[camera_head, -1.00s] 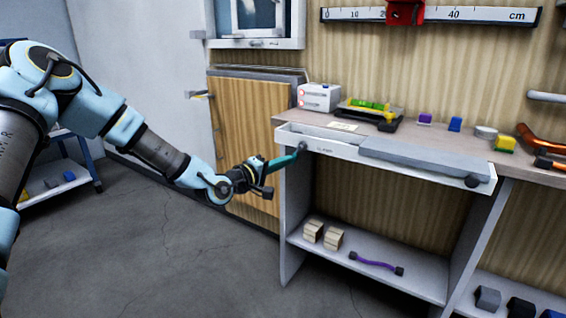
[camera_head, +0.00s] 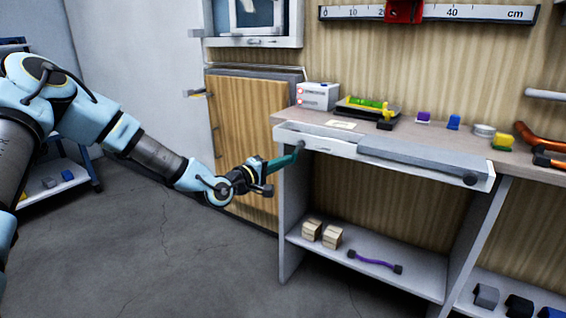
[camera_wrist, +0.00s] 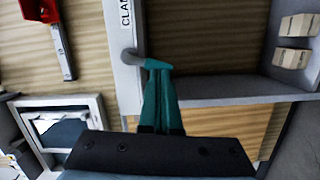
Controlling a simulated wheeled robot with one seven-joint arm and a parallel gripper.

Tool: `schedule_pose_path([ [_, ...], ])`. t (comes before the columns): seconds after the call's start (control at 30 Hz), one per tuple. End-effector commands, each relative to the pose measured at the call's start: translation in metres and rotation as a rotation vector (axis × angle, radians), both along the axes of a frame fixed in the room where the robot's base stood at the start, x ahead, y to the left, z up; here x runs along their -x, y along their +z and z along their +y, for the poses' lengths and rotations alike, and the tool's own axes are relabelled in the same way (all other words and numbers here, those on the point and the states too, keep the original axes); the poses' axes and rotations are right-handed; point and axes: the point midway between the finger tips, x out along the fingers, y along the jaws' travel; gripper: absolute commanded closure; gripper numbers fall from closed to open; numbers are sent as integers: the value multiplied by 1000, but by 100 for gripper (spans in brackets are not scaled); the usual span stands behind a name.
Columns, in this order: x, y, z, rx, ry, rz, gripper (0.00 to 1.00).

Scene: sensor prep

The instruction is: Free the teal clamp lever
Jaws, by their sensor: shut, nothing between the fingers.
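A short teal piece, apparently the teal clamp lever (camera_wrist: 158,64), sits at the end of a grey stub on the pale bench front in the wrist view. My gripper (camera_wrist: 160,80) has two long teal fingers, brought together at their tips. The tips lie right at the teal piece, and I cannot tell whether they touch it. In the head view my gripper (camera_head: 292,160) reaches the left end of the bench front, beside a grey round knob (camera_head: 301,145). Fingers and lever share a colour and merge there.
The workbench (camera_head: 450,146) carries a white box (camera_head: 317,96), a green level (camera_head: 367,104) and small blocks. A grey panel (camera_head: 415,161) covers the right of its front. The lower shelf (camera_head: 420,284) holds wooden blocks and a purple handle (camera_head: 375,262).

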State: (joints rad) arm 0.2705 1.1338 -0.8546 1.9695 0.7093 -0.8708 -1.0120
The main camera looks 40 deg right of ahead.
Motion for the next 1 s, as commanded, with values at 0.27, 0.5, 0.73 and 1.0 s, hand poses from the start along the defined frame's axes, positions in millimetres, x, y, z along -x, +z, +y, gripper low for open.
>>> schedule_pose_path([
  [0.27, 1, 0, 0, 6, -1, 22, 100],
  [0.5, 2, -1, -1, 11, -1, 38, 100],
  [0.73, 3, -2, -1, 15, -1, 57, 100],
  [1.0, 3, -1, -1, 15, -1, 58, 100],
])
